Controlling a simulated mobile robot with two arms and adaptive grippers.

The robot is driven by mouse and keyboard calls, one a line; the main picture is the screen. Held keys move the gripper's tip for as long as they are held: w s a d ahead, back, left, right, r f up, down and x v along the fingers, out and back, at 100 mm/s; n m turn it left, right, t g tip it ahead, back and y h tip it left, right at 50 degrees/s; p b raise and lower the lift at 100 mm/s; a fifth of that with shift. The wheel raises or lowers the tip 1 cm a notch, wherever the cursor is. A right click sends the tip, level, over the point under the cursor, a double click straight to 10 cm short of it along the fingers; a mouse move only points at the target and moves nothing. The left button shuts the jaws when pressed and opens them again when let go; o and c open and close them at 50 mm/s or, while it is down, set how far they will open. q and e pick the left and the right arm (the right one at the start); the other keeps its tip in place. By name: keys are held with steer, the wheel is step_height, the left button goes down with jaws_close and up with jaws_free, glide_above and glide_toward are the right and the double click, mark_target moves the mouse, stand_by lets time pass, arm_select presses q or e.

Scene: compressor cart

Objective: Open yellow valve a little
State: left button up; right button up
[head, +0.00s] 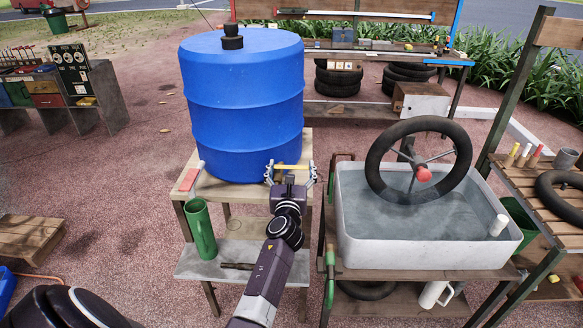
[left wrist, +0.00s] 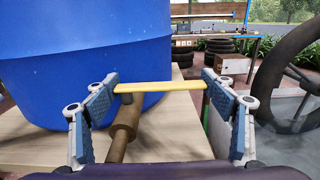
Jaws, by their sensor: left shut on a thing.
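The yellow valve handle (head: 291,167) is a flat bar at the foot of the blue barrel (head: 243,110). In the left wrist view the yellow valve handle (left wrist: 158,87) lies level across the picture, above a brown pipe (left wrist: 124,128) that comes from the barrel's base. My left gripper (head: 290,170) is at the valve, with one finger at each end of the bar. It is shut on the handle lengthwise. My right gripper is not in view.
The barrel stands on a wooden stand (head: 229,190). To the right, a white water tub (head: 430,245) holds a wheel (head: 378,158) close to my left gripper.

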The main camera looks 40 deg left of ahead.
arm_select(q)
steer(key=shift+s+r+m+t+h+p, duration=0.15)
steer(key=shift+m+t+h+p, duration=0.2)
steer(key=shift+h+p, duration=0.3)
steer(key=shift+s+r+m+t+h+p, duration=0.2)
steer(key=shift+m+h+p, duration=0.25)
steer(key=shift+p, duration=0.35)
steer(key=shift+s+d+f+m+t+h+p, duration=0.15)
steer(key=shift+m+t+h+p, duration=0.15)
steer(key=shift+h, duration=0.25)
steer(key=shift+f+m+t+h+p, duration=0.15)
steer(key=shift+m+h+p, duration=0.1)
steer(key=shift+m+h, duration=0.25)
steer(key=shift+s+f+m+t+h, duration=0.1)
steer(key=shift+s+m+t+h, duration=0.2)
steer(key=shift+m+h, duration=0.55)
steer(key=shift+s+d+m+h+b, duration=0.15)
steer(key=shift+m+h+b, duration=0.25)
steer(key=shift+h, duration=0.5)
steer(key=shift+s+m+h+b, duration=0.1)
steer(key=shift+m+h+b, duration=0.2)
steer(key=shift+h, duration=0.6)
steer(key=o, duration=1.7)
steer(key=shift+s, duration=0.1)
